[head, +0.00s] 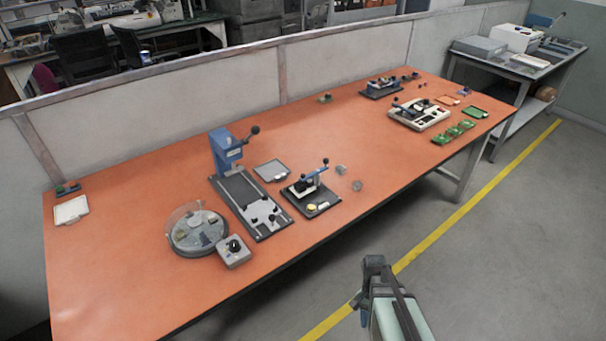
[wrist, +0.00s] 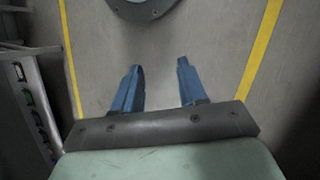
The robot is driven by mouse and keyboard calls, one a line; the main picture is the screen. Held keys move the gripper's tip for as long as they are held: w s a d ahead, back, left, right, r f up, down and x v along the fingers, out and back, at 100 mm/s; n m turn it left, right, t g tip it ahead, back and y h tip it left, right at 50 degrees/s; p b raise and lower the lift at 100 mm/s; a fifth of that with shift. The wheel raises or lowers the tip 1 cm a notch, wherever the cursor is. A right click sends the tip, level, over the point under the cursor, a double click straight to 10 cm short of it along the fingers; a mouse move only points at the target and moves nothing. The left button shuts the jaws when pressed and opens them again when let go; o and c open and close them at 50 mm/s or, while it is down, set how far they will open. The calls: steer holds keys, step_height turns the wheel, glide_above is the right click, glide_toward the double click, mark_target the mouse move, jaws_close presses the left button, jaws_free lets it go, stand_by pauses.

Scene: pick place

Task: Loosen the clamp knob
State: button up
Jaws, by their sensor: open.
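Which part is the clamp knob I cannot tell for sure; several small dark knobs show in the head view. One dark ball knob (head: 254,130) tops the lever of a blue press (head: 228,152). Smaller dark knobs (head: 271,217) sit on the press's long grey base plate (head: 238,190). A black-based fixture (head: 318,206) to its right carries a lever with a dark knob (head: 325,161). My gripper is in the wrist view (wrist: 160,88), its two blue fingers apart with nothing between them. It points at the grey floor, away from the table.
The orange table (head: 140,255) runs across the view, with a low wall behind. A round clear-covered dish (head: 196,243) and a grey box with a black dial (head: 234,252) stand near the front edge. A white fixture (head: 425,118) and green boards (head: 445,137) lie farther right. Floor in front is clear.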

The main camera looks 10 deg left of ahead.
steer(key=w+a+r+m, duration=0.3)
steer(key=w+r, duration=0.6)
steer(key=r, duration=0.1)
step_height(320, 180, up, 35)
steer(key=m+t+y, duration=0.1)
steer(key=m+t, duration=0.4)
steer(key=m, duration=0.1)
glide_above(303, 176)
steer(key=f, duration=1.4)
steer(key=shift+w, duration=0.4)
jaws_close()
